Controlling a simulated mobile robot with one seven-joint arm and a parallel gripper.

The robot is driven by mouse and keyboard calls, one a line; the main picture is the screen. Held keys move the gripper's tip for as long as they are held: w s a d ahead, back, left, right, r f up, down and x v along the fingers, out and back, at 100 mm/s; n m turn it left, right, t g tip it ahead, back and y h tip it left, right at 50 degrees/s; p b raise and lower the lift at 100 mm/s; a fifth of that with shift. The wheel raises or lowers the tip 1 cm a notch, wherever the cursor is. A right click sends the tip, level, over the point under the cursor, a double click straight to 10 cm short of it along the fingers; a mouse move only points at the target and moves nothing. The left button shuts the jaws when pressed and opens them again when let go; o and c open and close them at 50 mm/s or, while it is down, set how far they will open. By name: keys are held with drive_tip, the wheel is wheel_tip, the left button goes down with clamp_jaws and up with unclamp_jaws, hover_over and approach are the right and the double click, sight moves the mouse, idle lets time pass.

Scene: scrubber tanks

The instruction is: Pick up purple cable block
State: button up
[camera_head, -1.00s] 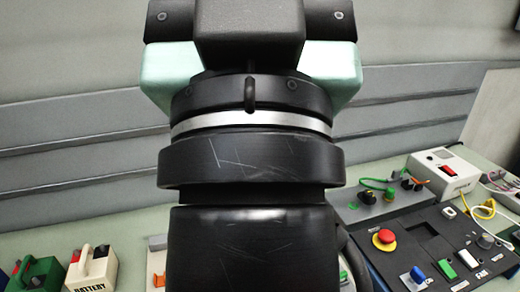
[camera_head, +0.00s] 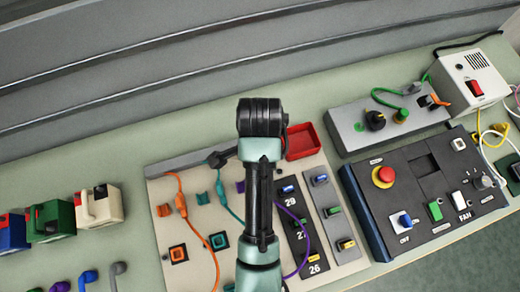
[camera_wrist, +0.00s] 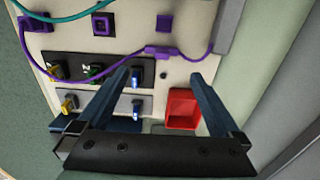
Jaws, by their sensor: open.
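In the wrist view a small purple block (camera_wrist: 158,52) sits inline on a purple cable (camera_wrist: 90,78) that curves across the pale panel. My gripper (camera_wrist: 160,78) is open and empty. Its two dark blue fingers are apart, with the purple block just beyond their tips, roughly centred between them in the picture. Whether the tips are above or level with it I cannot tell. A square purple socket (camera_wrist: 101,25) and another purple piece (camera_wrist: 165,22) are farther up. In the head view the purple cable (camera_head: 301,225) shows right of my arm; my arm hides my gripper fingers.
A red tray (camera_wrist: 184,108) is close to the right finger; it also shows in the head view (camera_head: 303,140). Switches on a dark strip (camera_wrist: 97,70) lie left. An orange cable (camera_head: 200,235) and control box (camera_head: 440,190) flank my arm.

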wheel_tip(320, 180, down, 6)
drive_tip(key=shift+w+f+p, duration=0.15)
drive_tip(key=shift+f+p, duration=0.4)
drive_tip(key=shift+f, duration=2.45)
drive_tip(key=c, duration=1.1)
wheel_tip(320, 180, up, 10)
drive_tip(key=shift+r, duration=0.1)
